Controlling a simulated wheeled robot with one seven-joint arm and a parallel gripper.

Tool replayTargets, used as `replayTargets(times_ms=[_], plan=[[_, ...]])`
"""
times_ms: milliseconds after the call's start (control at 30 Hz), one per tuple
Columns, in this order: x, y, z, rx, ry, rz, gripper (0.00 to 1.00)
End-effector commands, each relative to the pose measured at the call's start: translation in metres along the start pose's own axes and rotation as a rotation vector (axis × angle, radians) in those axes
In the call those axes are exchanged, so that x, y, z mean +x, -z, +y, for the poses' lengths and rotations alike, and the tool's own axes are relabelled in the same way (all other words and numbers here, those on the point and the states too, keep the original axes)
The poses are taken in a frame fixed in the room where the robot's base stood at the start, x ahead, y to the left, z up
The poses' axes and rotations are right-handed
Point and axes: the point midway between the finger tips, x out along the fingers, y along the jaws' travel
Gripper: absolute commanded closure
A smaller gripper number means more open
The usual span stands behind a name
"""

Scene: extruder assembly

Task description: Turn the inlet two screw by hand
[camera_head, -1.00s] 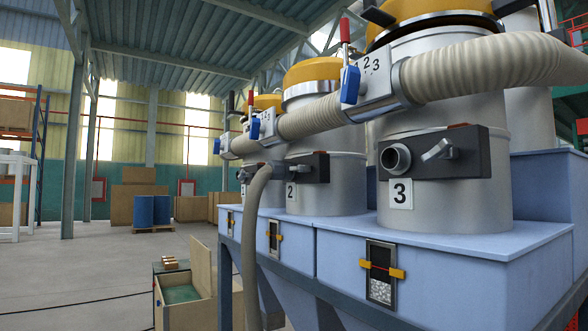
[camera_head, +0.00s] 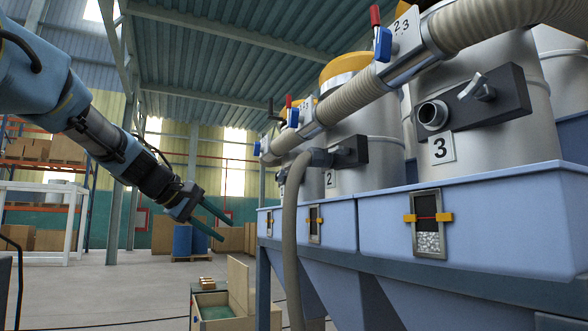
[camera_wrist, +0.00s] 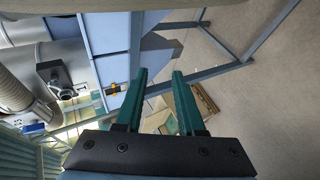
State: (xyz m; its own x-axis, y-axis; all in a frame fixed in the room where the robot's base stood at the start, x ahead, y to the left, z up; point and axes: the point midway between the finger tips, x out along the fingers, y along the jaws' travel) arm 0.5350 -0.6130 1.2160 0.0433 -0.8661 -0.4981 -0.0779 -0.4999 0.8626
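The number 2 drum (camera_head: 352,112) stands in the middle of the head view. Its dark inlet block (camera_head: 351,151) sits above the "2" label (camera_head: 330,179). A grey-brown hose (camera_head: 293,240) runs from this inlet and hangs down in front of the blue hopper. The inlet two screw is too small to make out. My gripper (camera_head: 226,227) is at the left of the head view, in free air and apart from the hoppers. In the wrist view its two green fingers (camera_wrist: 160,76) are apart with nothing between them.
The number 3 drum (camera_head: 470,110) with an open inlet pipe (camera_head: 433,114) stands at the right. The blue hoppers (camera_head: 330,222) form a long edge on a dark frame. An open wooden box (camera_head: 225,305) stands on the floor below.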

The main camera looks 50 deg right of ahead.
Motion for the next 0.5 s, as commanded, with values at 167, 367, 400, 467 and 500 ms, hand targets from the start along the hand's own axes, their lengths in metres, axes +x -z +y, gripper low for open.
replayTargets(times_ms=[167,367,400,467,500], plan=[[0.013,-0.063,0.107,0.010,-0.271,-0.168,0.62],[-0.007,-0.120,0.185,0.017,-0.473,-0.328,0.62],[-0.012,-0.127,0.194,0.019,-0.496,-0.348,0.62],[-0.016,-0.134,0.203,0.020,-0.520,-0.369,0.62],[-0.018,-0.137,0.207,0.020,-0.530,-0.378,0.62]])
